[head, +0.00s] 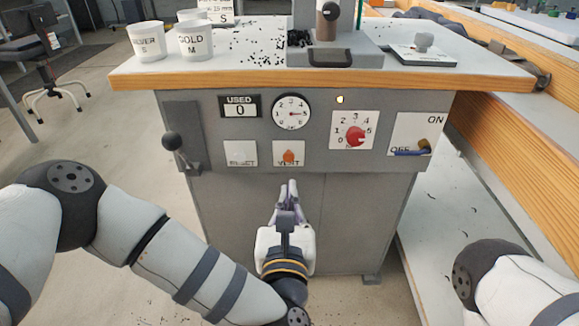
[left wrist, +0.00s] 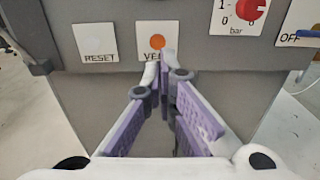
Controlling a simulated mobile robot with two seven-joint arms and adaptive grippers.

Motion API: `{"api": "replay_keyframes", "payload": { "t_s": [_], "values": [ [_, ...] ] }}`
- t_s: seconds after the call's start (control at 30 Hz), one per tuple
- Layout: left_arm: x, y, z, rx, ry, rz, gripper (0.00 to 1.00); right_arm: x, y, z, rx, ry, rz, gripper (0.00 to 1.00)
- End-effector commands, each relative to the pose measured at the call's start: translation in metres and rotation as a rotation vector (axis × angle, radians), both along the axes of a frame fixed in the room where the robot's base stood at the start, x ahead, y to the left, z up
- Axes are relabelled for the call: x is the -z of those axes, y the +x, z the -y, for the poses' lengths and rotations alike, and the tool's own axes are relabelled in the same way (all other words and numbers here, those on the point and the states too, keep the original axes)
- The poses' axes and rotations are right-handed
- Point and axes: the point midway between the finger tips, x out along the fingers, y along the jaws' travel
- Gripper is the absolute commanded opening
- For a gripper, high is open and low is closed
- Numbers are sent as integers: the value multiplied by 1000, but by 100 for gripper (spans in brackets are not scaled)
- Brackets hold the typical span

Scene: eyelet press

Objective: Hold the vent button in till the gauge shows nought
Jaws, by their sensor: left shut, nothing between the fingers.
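The orange vent button (head: 288,157) sits on a white plate marked VENT on the press's grey front panel. It also shows in the left wrist view (left wrist: 157,41), uncovered. The round white gauge (head: 291,112) is just above it; its needle seems to point right, away from the lower left, but the exact reading is too small to tell. My left gripper (head: 290,184) is shut and empty, its fingertips just below the button, pointing at the panel. In the left wrist view the fingertips (left wrist: 164,58) overlap the VENT label's lower edge; touching cannot be told. My right gripper is out of view.
Beside VENT is a RESET plate (head: 240,154). A red regulator knob (head: 355,135), an ON/OFF switch plate (head: 412,134) and a black-knobbed lever (head: 173,142) share the panel. A small yellow lamp (head: 340,99) is lit. The wooden-edged worktop (head: 230,82) overhangs the panel.

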Motion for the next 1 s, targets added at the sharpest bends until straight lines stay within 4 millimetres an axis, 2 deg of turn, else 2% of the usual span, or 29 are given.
{"api": "replay_keyframes", "payload": {
  "t_s": [0.2,0.4,0.53,0.9,1.0],
  "values": [
    [2,48,1,-2,1,3,0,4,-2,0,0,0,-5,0],
    [3,80,3,0,0,1,0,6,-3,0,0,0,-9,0],
    [3,90,3,0,0,0,0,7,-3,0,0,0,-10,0],
    [4,93,3,1,-1,-1,0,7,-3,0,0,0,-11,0],
    [7,100,3,-1,-1,-1,0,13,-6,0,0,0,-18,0]
  ]
}}
